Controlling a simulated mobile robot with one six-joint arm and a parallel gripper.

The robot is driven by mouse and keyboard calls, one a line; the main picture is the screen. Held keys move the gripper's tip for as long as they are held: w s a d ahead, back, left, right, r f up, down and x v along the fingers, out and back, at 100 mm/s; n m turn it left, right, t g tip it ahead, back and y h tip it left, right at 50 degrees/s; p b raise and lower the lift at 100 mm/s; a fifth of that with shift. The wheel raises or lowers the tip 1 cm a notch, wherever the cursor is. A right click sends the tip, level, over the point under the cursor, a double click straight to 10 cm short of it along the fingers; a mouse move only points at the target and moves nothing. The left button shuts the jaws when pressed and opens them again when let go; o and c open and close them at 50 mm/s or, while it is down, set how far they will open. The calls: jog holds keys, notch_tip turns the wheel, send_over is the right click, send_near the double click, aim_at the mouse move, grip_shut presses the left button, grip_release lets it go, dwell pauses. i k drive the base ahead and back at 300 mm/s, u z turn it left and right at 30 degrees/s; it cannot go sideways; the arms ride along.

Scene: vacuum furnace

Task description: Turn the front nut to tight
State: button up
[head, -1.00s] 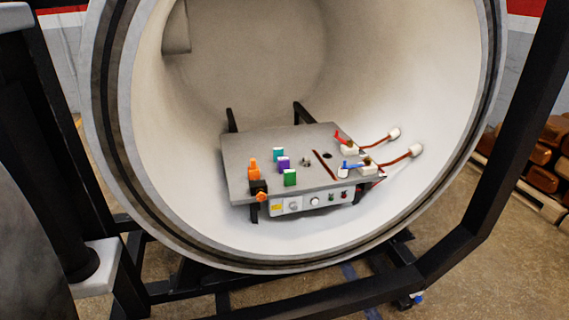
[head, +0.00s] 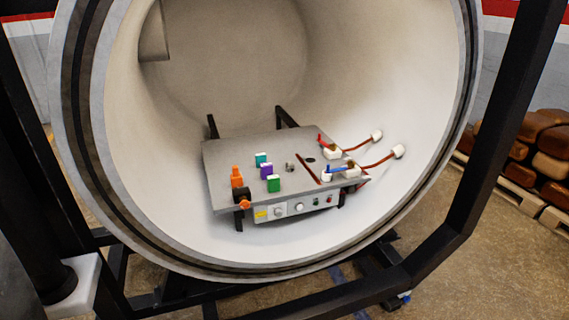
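A grey work plate (head: 225,155) stands inside the round white vacuum chamber (head: 420,80). At its right side are two terminals with white blocks and small brownish parts on top. The front terminal (head: 352,173) has a blue lever (head: 337,169) beside it. The rear terminal (head: 332,154) has a red lever (head: 323,142). The brownish part on the front terminal may be the front nut (head: 350,166); it is too small to tell how tight it is. My gripper is not in view.
Orange, teal, purple (head: 267,171) and green (head: 274,184) pieces stand on the plate. A control panel (head: 290,208) is on its front. Red cables run right to white plugs (head: 398,151). The chamber's thick rim (head: 95,205) and a black frame (head: 490,150) surround the opening.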

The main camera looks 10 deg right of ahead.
aim_at(351, 164)
jog(key=i, duration=0.9)
jog(key=u, duration=0.05)
